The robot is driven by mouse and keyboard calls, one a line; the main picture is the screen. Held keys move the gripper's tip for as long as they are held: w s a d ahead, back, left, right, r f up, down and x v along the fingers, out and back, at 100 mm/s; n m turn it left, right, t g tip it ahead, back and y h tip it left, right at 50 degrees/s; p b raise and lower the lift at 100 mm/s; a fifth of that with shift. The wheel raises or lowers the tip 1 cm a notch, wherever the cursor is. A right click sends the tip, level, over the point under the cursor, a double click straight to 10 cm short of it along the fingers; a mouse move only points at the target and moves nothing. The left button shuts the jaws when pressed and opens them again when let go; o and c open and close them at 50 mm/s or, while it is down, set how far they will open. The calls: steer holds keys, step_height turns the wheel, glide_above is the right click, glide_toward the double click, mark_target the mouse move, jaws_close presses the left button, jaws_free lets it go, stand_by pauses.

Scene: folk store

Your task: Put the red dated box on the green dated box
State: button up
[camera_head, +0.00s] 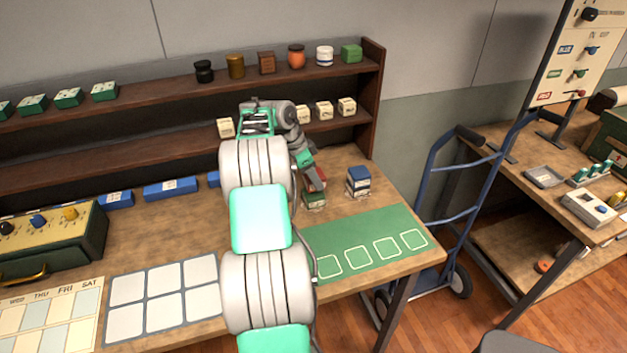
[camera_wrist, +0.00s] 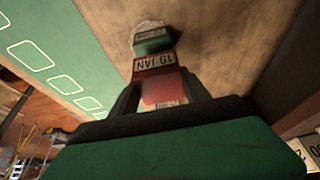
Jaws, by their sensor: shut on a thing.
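The red dated box (camera_wrist: 160,88), labelled "19 JAN", is between the fingers of my gripper (camera_wrist: 160,98), which is shut on it. In the head view the red box (camera_head: 319,175) shows only in part beside my gripper (camera_head: 312,180). The green dated box (camera_head: 314,201) stands on the table directly below the red box. In the wrist view the green box (camera_wrist: 152,42) shows just beyond the red box, its label partly visible. I cannot tell whether the two boxes touch.
A blue-topped stack of boxes (camera_head: 358,181) stands close to the right. A green mat (camera_head: 350,240) with white outlines lies in front. A shelf (camera_head: 180,82) with jars and small boxes runs behind. A blue hand truck (camera_head: 455,195) stands past the table's right edge.

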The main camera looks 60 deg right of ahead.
steer(key=shift+f, duration=1.35)
steer(key=o, duration=1.4)
steer(key=shift+o, duration=0.2)
steer(key=p+v, duration=0.1)
steer(key=v, duration=1.1)
steer(key=w+a+r+n+t, duration=0.2)
steer(key=w+a+r+n, duration=0.45)
steer(key=w+a, duration=0.35)
steer(key=w+a+r+n+t, duration=0.1)
steer(key=a+n, duration=0.3)
steer(key=a, duration=0.5)
steer(key=w+a+r+n+t, duration=0.15)
steer(key=a+n, duration=0.25)
steer(key=a, duration=0.5)
steer(key=s+a+f+n+t+y, duration=0.1)
steer(key=s+a+f+n, duration=0.1)
steer(key=a, duration=0.6)
steer(key=s+a+f+n+t+y, duration=0.1)
steer(key=s+a+n, duration=0.3)
steer(key=a, duration=0.5)
steer(key=s+a+f+n+t+y, duration=0.1)
steer(key=s+a+f+n, duration=0.2)
steer(key=a+n, duration=0.3)
steer(key=a, duration=0.2)
steer(key=shift+s+a+n, duration=0.2)
steer(key=shift+a+n, duration=0.15)
